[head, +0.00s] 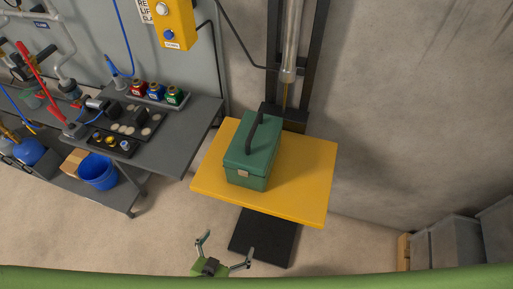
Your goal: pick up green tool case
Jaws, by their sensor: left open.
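The green tool case (249,160) stands upright on a yellow lift platform (305,182) in the middle of the head view. It has a dark handle (263,132) on its lid and a pale latch at its front. My left gripper (224,252) is at the bottom of the view, in front of the platform and apart from the case. Its two fingers are spread wide with nothing between them. My right gripper is not in view.
A grey workbench (185,125) with small red, blue and green containers stands left of the platform. A blue bucket (98,171) sits on its lower shelf. A yellow control box (173,22) hangs on the wall. Grey boxes (455,243) stand at the lower right.

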